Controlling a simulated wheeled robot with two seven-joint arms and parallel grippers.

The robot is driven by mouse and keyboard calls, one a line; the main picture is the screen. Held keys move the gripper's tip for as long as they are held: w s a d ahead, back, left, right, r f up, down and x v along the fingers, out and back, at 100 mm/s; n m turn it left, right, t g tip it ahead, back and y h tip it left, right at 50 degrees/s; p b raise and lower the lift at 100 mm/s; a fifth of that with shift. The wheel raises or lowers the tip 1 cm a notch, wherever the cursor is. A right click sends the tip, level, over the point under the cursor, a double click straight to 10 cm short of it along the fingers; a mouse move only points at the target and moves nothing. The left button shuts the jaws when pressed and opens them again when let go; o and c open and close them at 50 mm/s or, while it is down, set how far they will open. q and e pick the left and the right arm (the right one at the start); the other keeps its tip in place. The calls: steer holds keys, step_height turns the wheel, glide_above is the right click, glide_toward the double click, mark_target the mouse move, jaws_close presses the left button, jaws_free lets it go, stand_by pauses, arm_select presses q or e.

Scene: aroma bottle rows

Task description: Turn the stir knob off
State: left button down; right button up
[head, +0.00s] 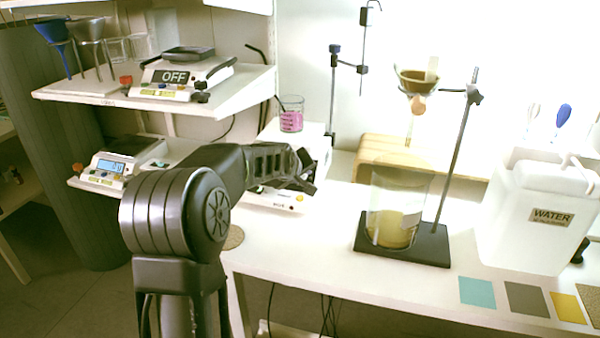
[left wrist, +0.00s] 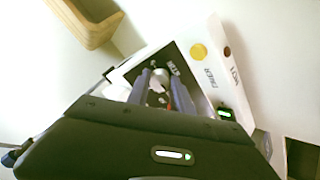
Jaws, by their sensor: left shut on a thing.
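The white hot-plate stirrer (head: 275,201) stands on the bench, partly hidden behind my left arm. In the left wrist view its front panel (left wrist: 205,72) shows a dark section with a small label that seems to read STIR. My left gripper (head: 304,178) is at this front panel. Its two fingers (left wrist: 163,92) come down on either side of a small pale and red knob (left wrist: 157,87), the stir knob, and are shut on it. The knob's pointer is too small and blurred to read. My right gripper is not in view.
A beaker of pink liquid (head: 291,119) stands on the stirrer. To the right are a stand base (head: 432,246) with a large glass vessel (head: 394,215) and a white water container (head: 535,215).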

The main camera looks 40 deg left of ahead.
arm_select(q)
steer(key=shift+f, duration=0.1)
stand_by(0.3)
steer(key=c, duration=1.1)
jaws_free()
steer(key=shift+s+d+r, duration=0.15)
steer(key=shift+s+r, duration=0.05)
steer(key=shift+r, duration=0.2)
steer(key=shift+p+v, duration=1.65)
steer(key=shift+v, duration=1.9)
steer(key=shift+f, duration=0.15)
